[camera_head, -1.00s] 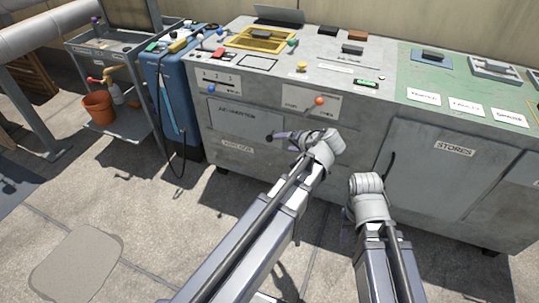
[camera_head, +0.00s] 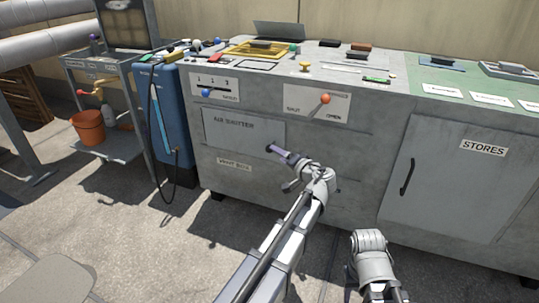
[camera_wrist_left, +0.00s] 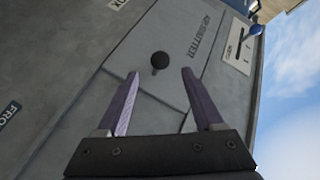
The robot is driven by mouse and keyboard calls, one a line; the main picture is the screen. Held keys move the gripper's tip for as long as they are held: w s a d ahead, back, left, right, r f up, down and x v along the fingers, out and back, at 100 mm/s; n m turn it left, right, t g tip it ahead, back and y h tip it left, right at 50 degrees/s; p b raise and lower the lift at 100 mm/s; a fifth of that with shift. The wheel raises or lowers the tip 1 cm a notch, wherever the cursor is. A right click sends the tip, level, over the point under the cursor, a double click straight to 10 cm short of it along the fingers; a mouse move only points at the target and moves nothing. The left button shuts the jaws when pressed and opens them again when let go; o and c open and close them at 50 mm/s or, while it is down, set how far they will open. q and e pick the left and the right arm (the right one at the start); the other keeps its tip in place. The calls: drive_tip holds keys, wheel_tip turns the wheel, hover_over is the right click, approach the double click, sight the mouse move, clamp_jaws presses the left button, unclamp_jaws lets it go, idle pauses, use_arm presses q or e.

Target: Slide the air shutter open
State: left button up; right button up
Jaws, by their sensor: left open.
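The air shutter (camera_head: 232,137) is a flat grey panel marked AIR SHUTTER on the front of the grey cabinet. It has a round dark knob (camera_head: 268,149) near its right edge. My left gripper (camera_head: 282,154) is at the knob, its purple fingers apart. In the left wrist view the knob (camera_wrist_left: 159,60) shows between and just beyond the open fingertips (camera_wrist_left: 160,73); I see no contact. The shutter's lettering (camera_wrist_left: 194,38) is also in that view. My right arm stands at the lower right in the head view; its fingers are hidden.
Above the shutter are a blue-knobbed lever (camera_head: 206,93) and an orange-knobbed lever (camera_head: 325,98) on a plate with OPEN legible. A STORES door (camera_head: 450,190) is to the right. A blue unit (camera_head: 170,110) and a cart with an orange bucket (camera_head: 88,127) stand left.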

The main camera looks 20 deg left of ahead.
use_arm(q)
drive_tip(key=shift+b+x, duration=0.8)
drive_tip(key=shift+x, duration=3.1)
clamp_jaws()
